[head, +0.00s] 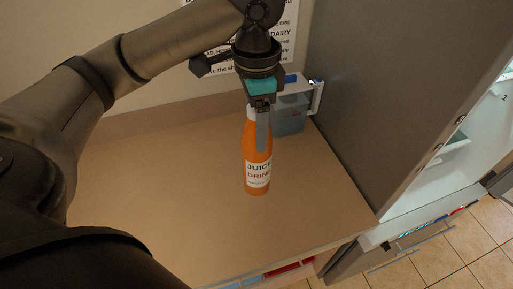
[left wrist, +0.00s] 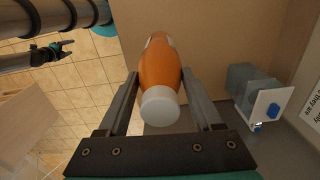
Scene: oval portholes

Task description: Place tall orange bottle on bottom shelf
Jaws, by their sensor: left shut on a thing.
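The tall orange bottle (head: 257,172) has a white cap and a "JUICE DRINK" label. It is upright over the wooden counter (head: 160,185); I cannot tell whether its base touches it. My left gripper (head: 262,132) comes from above and is shut on the bottle's upper part. In the left wrist view the bottle (left wrist: 160,65) sits between the two fingers, cap toward the camera. An open fridge with lit shelves (head: 458,143) stands at the right; its bottom shelf is not clearly in view. My right gripper (left wrist: 52,52) shows small in the left wrist view, away from the bottle.
A grey-blue container with a white handle (head: 290,115) stands behind the bottle, by the fridge's grey side wall (head: 365,100). It also shows in the left wrist view (left wrist: 255,90). A printed sign is on the back wall. The counter's left part is clear. Tiled floor lies at lower right.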

